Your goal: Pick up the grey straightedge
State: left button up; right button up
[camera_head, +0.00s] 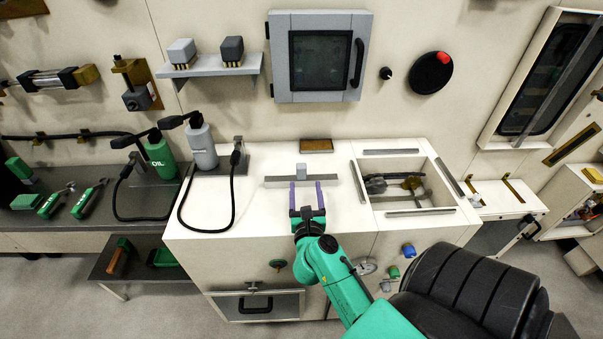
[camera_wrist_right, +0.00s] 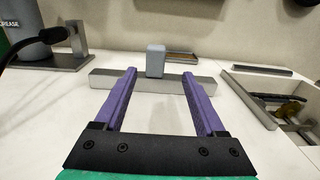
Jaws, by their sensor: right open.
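The grey straightedge (camera_head: 278,182) lies flat across the white counter top, left of the square opening. It has a small grey upright block (camera_head: 301,171) at its middle, which also shows in the right wrist view (camera_wrist_right: 155,61). My right gripper (camera_head: 306,184) has purple fingers and is open. In the right wrist view, the fingertips (camera_wrist_right: 158,72) point at the straightedge (camera_wrist_right: 109,80), one on each side of the block. Nothing is held between them. Whether the fingers touch the bar cannot be told. My left gripper is not in view.
An open hopper (camera_head: 448,215) with parts inside is on the right of the counter (camera_head: 260,221). A brown-topped tray (camera_head: 316,145) lies behind the straightedge. A grey grease bottle (camera_head: 203,147) and a hose stand to the left. A grey cabinet (camera_head: 281,57) hangs on the wall above.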

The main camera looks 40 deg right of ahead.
aim_at(301, 163)
jog(key=x, duration=0.3)
jog(key=p+x, duration=0.1)
jog(key=x, duration=0.6)
jog(key=shift+w+a+r+p, duration=0.1)
jog(key=shift+w+r+p, duration=0.15)
jog(key=shift+w+p, duration=0.2)
jog(key=shift+w+f, duration=0.1)
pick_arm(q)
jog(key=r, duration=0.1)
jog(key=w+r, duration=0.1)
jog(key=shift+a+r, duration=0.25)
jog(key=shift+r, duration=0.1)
pick_arm(e)
grip_shut()
